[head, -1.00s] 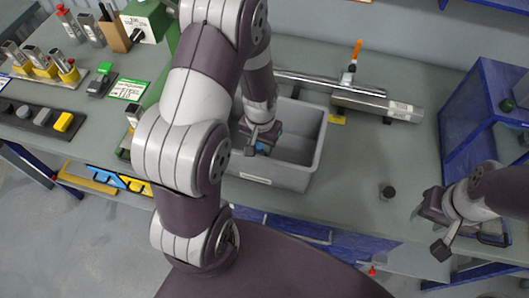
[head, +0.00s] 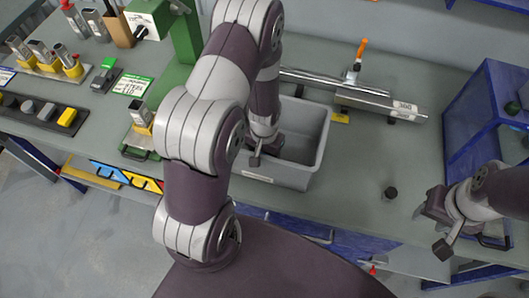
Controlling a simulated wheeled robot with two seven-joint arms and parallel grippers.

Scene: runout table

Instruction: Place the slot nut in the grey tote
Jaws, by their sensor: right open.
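The grey tote (head: 303,176) stands on the table just right of my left arm, which hides its left part. My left gripper (head: 262,158) points down inside the tote opening, near its front wall. Its fingertips are small and partly covered, so I cannot tell whether they are open or shut. I cannot make out the slot nut in this view; the arm and tote wall may hide it. My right gripper (head: 435,230) is open and empty, over the table's front edge at the right.
A metal rail assembly (head: 375,101) with an orange-handled tool (head: 358,58) lies behind the tote. A small dark cylinder (head: 390,193) stands on bare table right of it. A blue-framed box (head: 487,110) is at the right. Yellow-based holders (head: 46,65) are at the left.

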